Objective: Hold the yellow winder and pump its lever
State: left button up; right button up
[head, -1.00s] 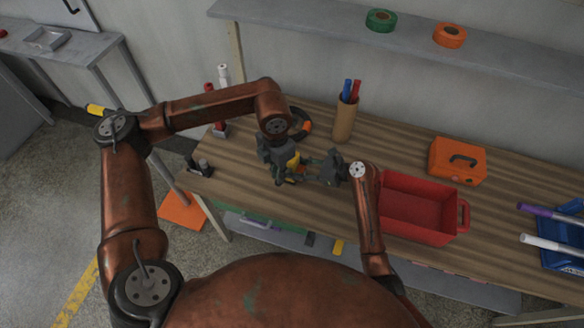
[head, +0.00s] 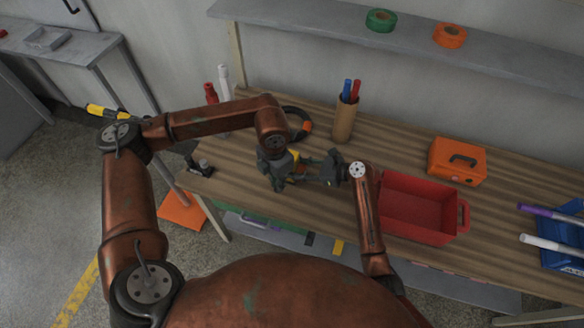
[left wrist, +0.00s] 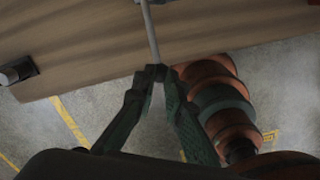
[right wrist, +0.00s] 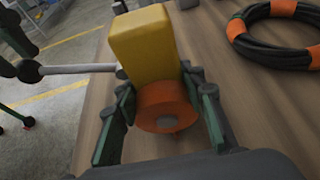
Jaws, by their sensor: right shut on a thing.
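The yellow winder (right wrist: 143,45) has a yellow block body and an orange round part (right wrist: 165,106). It stands between the fingers of my right gripper (right wrist: 165,108), which is shut on it above the bench. Its lever, a grey rod (right wrist: 82,69) with a dark ball end (right wrist: 29,70), sticks out to the left. My left gripper (left wrist: 158,74) is at the lever's end. Its fingertips are close together there, but whether they grip the ball is unclear. In the head view the left gripper (head: 278,172) mostly covers the winder.
A red bin (head: 420,208) stands right of my right arm. A black hose coil (right wrist: 283,45) with orange bands lies behind the winder. A cardboard cup (head: 344,120) with markers and an orange case (head: 457,160) stand further back. The wooden bench (head: 320,215) is clear in front.

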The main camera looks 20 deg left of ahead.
pick_arm(q)
jog(key=shift+f, duration=0.1)
jog(key=shift+s+f, duration=0.25)
jog(key=shift+f, duration=1.05)
jog(key=shift+w+f, duration=0.1)
jog(key=shift+f, duration=0.6)
jog(key=shift+r, duration=2.4)
jog(key=shift+w+d+r, duration=0.1)
jog(key=shift+w+r, duration=0.25)
jog(key=shift+r, duration=0.55)
jog(key=shift+w+r, duration=0.3)
jog(key=shift+r, duration=0.6)
jog(key=shift+r, duration=0.1)
